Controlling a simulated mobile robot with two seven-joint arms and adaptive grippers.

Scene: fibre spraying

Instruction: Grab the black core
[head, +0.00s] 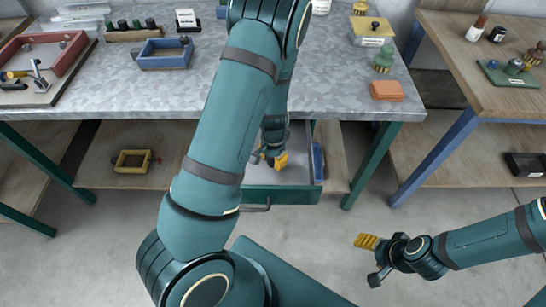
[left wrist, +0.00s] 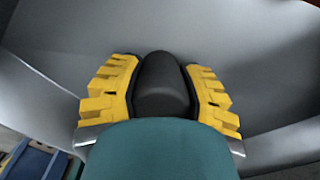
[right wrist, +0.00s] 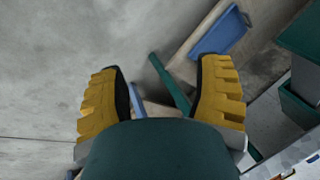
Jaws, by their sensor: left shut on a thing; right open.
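The black core (left wrist: 161,84) is a dark rounded cylinder between the yellow fingers of my left gripper (left wrist: 161,92) in the left wrist view. The fingers touch it on both sides. In the head view my left gripper (head: 272,160) is down inside the open drawer (head: 295,172) under the grey table; the core is not clearly visible there. My right gripper (head: 372,257) is open and empty over the floor at the lower right. Its spread fingers also show in the right wrist view (right wrist: 160,100).
The grey table (head: 330,85) stands above the drawer, with an orange block (head: 387,91) near its front edge. A blue tray (head: 165,54) and a red tray (head: 45,55) are on the left. A wooden table (head: 465,55) stands at the right. The floor in front is clear.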

